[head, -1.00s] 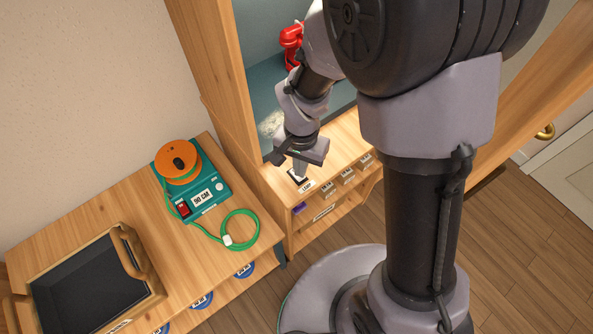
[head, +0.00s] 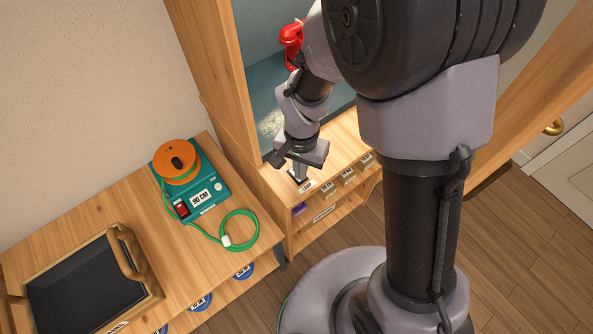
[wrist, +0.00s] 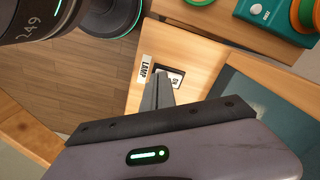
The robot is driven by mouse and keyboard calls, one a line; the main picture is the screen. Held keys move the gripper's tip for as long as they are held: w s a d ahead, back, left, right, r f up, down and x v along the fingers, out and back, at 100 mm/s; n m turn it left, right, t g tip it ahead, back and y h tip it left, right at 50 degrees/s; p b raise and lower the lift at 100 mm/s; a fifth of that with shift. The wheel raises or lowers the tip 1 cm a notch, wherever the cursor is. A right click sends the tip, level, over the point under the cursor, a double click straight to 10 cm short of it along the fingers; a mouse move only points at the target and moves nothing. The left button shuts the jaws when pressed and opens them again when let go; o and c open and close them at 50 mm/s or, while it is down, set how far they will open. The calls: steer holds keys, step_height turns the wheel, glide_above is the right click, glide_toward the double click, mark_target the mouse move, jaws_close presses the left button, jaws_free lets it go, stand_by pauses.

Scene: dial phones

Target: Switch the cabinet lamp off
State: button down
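The lamp switch (wrist: 173,76) is a dark rocker in a pale frame on the cabinet's wooden ledge. A white LAMP label (wrist: 146,70) lies beside it, and this label also shows in the head view (head: 306,186). My gripper (wrist: 162,80) points down at the switch, its fingers together with no gap visible and nothing held. The fingertips cover part of the switch; I cannot tell whether they touch it. In the head view my gripper (head: 299,177) is at the switch, which it mostly hides. The lamp itself is not identifiable.
A red phone (head: 291,45) is in the teal-lined cabinet. Small labelled parts (head: 347,174) line the ledge's front to the right of the switch. On the left table (head: 75,234) are a teal box (head: 213,186) with an orange dial, a green cord and a dark tray (head: 75,285).

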step_height(320, 180, up, 7)
steer(key=p, duration=0.5)
stand_by(0.4)
